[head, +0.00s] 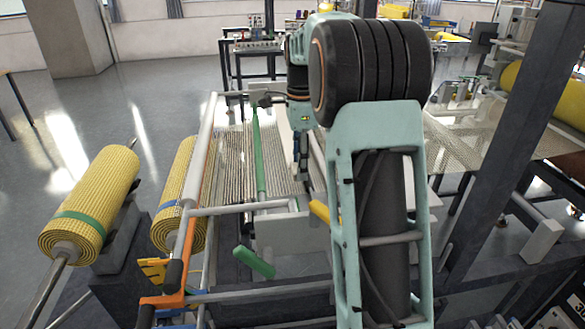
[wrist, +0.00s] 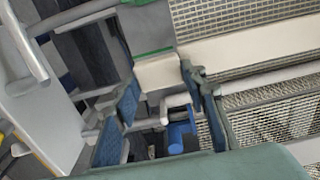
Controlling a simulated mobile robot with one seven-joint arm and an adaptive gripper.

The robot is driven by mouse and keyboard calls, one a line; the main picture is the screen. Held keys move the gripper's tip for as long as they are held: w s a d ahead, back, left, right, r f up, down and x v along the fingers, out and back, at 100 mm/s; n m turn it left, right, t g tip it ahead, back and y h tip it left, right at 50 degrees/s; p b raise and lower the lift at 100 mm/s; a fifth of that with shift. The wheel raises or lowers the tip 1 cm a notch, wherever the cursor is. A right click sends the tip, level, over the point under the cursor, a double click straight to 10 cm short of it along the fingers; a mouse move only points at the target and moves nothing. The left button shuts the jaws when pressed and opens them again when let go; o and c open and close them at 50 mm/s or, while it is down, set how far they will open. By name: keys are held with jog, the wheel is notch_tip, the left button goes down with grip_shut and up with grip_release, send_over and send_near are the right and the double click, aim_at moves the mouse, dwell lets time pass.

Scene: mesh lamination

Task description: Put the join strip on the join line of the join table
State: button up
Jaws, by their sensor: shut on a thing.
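My gripper (head: 303,182) hangs low over the mesh frame in the head view, partly hidden by my arm. In the wrist view its two fingers (wrist: 160,90) stand apart, shut on a short cream piece between their tips, which looks like the join strip (wrist: 158,72). Its full length is not clear. A long cream band (wrist: 260,40), seemingly part of the join table, runs beside the right finger between mesh areas. I cannot make out the join line, or whether the held piece touches the table.
Brown mesh (head: 235,160) lies left of my gripper, with a green bar (head: 259,150) along it. A dark post (head: 500,150) rises at the right. A grey roller (wrist: 270,75) lies close to the right finger.

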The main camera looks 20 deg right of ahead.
notch_tip(320, 180, down, 9)
jog(key=shift+f, duration=0.15)
jog(key=o, duration=1.2)
notch_tip(320, 180, up, 12)
jog(key=shift+r, duration=0.1)
